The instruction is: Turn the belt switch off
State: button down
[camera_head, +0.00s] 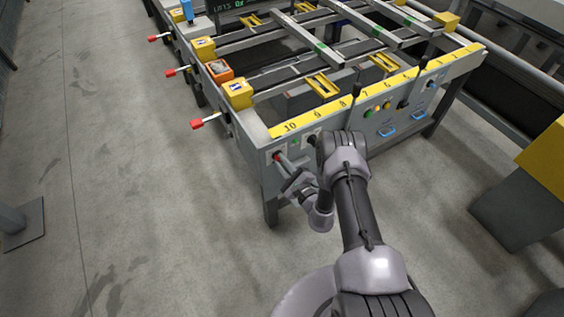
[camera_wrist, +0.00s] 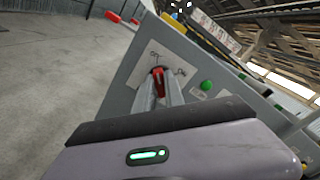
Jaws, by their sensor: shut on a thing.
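The belt switch (camera_wrist: 158,75) is a small red handle on a pale label plate (camera_wrist: 140,68) on the grey end panel. The plate has small dark lettering on both sides of the handle, too small to read surely. My gripper (camera_wrist: 160,88) has its two pale fingers closed around the red handle. In the head view my gripper (camera_head: 282,162) is at the left part of the panel, below the yellow numbered strip (camera_head: 330,110). The fingers hide part of the handle, so its exact setting cannot be told.
A green button (camera_wrist: 207,86) is to the right of the switch in the wrist view. Black levers (camera_head: 356,92) and blue handles (camera_head: 388,132) are farther right on the panel. Red-tipped rods (camera_head: 197,124) stick out at the table's left side. The floor at left is clear.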

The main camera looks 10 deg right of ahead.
jog(key=c, duration=1.4)
grip_release()
jog(key=shift+c, duration=0.2)
jog(key=p+v, duration=0.5)
jog(key=v, duration=1.2)
jog(key=shift+s+p, duration=0.2)
jog(key=shift+p, duration=0.15)
jog(key=shift+r, duration=0.1)
